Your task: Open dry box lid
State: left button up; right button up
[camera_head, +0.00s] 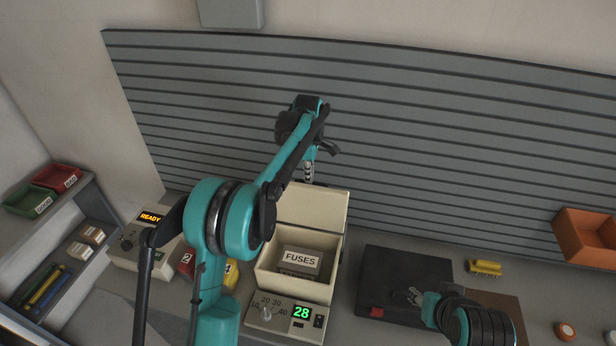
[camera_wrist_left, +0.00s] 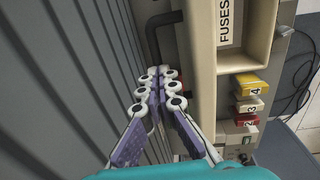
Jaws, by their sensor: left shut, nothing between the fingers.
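The cream dry box (camera_head: 265,275) stands on the bench with its lid (camera_head: 312,207) raised at the back. Its inside is in view, with a block labelled FUSES (camera_head: 300,260). The left wrist view also shows the lid edge-on (camera_wrist_left: 203,70), with a black bar handle (camera_wrist_left: 153,28) on its wall-facing side. My left gripper (camera_head: 309,178) is shut and empty, at the lid's upper rear. In the left wrist view its fingers (camera_wrist_left: 160,82) lie between the lid and the slatted wall, close to the handle; contact is unclear.
A control panel (camera_head: 285,318) with a knob and a green 28 is at the box's front. A READY unit (camera_head: 130,248) and numbered blocks (camera_head: 186,262) stand left. The slatted wall (camera_head: 430,150) is close behind.

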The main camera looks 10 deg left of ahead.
pick_arm(q)
jog(key=o, duration=0.5)
jog(key=shift+w+d+f, duration=0.1)
jog(key=shift+d+f, duration=0.1)
jog(key=shift+f, duration=0.65)
jog(key=shift+w+f, duration=0.35)
jog(key=shift+w, duration=0.35)
jog(key=shift+s+r, duration=0.1)
jog(key=shift+r, duration=0.05)
pick_arm(e)
jog(key=shift+w+f, duration=0.3)
jog(key=shift+w, duration=0.3)
pick_arm(q)
jog(key=shift+a+r, duration=0.1)
jog(key=r, duration=0.8)
jog(key=s+r, duration=0.1)
jog(key=r, duration=0.3)
jog(key=shift+a+r, duration=0.1)
pick_arm(e)
jog(key=shift+w, duration=0.3)
